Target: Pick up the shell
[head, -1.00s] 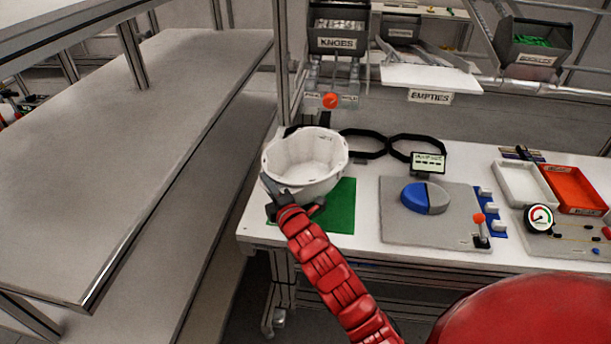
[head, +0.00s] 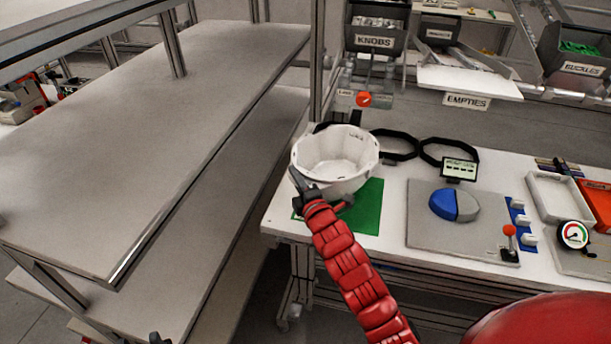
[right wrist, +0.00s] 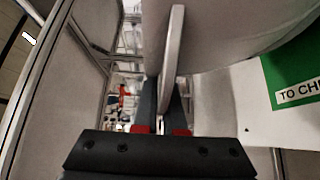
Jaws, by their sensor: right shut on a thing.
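The white helmet shell (head: 335,150) is an open bowl with its hollow side up, over the back left of a green mat (head: 368,208) on the bench. My right gripper (head: 303,187) is shut on the near left part of its rim. In the right wrist view the rim stands between the fingers (right wrist: 165,110), and the shell's pale wall (right wrist: 225,35) fills the top. I cannot tell whether the shell's underside touches the mat. A small dark part at the bottom left edge of the head view may be my left gripper (head: 157,339); its jaws are unclear.
A long grey shelf (head: 130,130) runs along the left, close to the bench. Black rings (head: 447,152) and a small display (head: 459,168) are behind the mat. A grey plate (head: 430,235) with a blue-grey disc (head: 453,205) lies to the right.

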